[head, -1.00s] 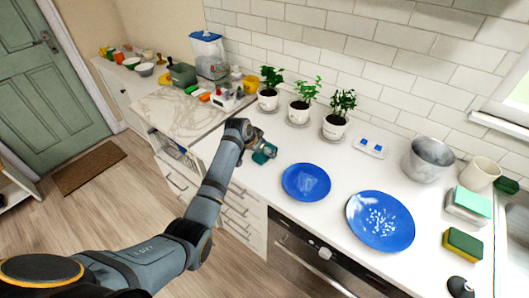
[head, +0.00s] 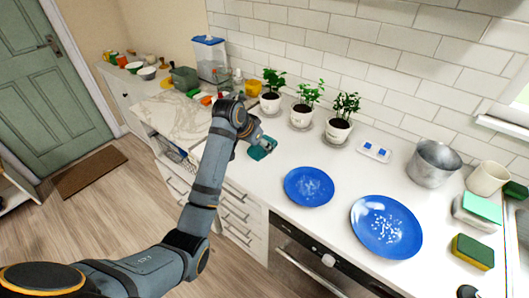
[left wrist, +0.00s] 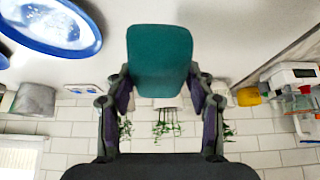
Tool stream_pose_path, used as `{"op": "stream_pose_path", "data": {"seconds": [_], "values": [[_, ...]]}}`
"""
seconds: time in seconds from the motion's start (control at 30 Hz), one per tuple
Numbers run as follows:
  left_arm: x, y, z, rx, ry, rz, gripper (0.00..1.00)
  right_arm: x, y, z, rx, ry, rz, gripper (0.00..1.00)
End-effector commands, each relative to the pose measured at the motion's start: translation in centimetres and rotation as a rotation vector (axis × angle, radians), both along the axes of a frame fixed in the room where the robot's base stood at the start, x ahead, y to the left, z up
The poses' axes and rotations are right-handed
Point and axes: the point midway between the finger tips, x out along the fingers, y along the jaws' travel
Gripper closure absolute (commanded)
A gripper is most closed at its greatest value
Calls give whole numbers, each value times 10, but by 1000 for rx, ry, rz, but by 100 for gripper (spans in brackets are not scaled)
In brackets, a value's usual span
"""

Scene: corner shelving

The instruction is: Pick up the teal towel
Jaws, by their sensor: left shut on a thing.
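The teal towel (head: 263,150) is a small folded piece at the front-left part of the white counter, left of the smaller blue plate. My left gripper (head: 257,141) is shut on it. In the left wrist view the towel (left wrist: 160,50) sticks out flat from between the two fingers of the left gripper (left wrist: 160,82), with a finger at each side edge. I cannot tell for sure how far the towel is above the counter. My right gripper is not in view.
Blue plates, one smaller (head: 309,186) and one larger (head: 386,227), lie to the right. Potted plants (head: 302,115) stand along the tiled wall. A metal pot (head: 433,165), a white cup (head: 487,179) and a sponge (head: 473,251) are at the right.

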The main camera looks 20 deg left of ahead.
Motion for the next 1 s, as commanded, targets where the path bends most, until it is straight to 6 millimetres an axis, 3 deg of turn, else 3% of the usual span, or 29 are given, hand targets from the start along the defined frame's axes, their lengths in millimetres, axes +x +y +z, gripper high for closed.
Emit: {"op": "stream_pose_path", "data": {"seconds": [0.2,0.4,0.73,0.77,0.93,1.0], "values": [[-58,0,23,1,-1,0,68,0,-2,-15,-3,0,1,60],[-85,-1,37,0,0,-1,68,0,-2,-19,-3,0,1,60],[-91,-1,41,-1,2,-1,68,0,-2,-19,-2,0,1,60],[-91,-1,41,-1,2,-1,48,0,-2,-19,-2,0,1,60],[-91,-1,41,-1,2,-1,71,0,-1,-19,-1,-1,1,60],[-91,-1,40,0,1,-3,71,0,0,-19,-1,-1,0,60]]}}
